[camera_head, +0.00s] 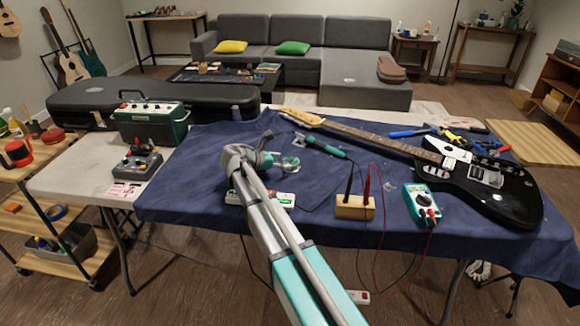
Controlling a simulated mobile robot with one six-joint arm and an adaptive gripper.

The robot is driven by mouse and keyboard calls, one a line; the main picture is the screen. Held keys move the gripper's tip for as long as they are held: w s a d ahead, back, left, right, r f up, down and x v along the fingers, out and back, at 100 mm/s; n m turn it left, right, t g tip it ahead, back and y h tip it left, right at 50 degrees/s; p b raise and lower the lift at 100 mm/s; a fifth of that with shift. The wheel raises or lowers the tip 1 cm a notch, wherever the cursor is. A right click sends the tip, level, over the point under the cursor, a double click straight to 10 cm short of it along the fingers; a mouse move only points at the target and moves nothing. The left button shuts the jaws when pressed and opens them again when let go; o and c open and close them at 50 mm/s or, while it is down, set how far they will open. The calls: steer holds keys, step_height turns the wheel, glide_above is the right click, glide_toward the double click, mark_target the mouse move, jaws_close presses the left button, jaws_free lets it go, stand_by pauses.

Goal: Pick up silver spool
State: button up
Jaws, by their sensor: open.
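A small round silver and green thing (290,162) lies on the blue cloth near the middle of the table. It looks like the silver spool, but it is too small to be sure. My gripper (271,159) is just left of it, low over the cloth. The gripper is open. I cannot tell whether a finger touches the spool. My wrist and arm hide part of the cloth in front.
A teal soldering iron (325,147) lies behind the spool. A wooden block with probes (353,208), a multimeter (420,205) and a black guitar (490,185) are to the right. A green amplifier (150,125) and pedal (138,163) stand left. Cables cross the cloth.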

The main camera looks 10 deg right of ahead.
mark_target(291, 161)
steer(key=shift+s+b+x, duration=0.2)
steer(key=shift+b+x, duration=0.6)
steer(key=shift+x, duration=1.15)
steer(key=shift+w+d+f, duration=0.25)
steer(key=shift+d, duration=0.35)
steer(key=c, duration=1)
steer(key=shift+r, duration=0.2)
steer(key=shift+c, duration=0.2)
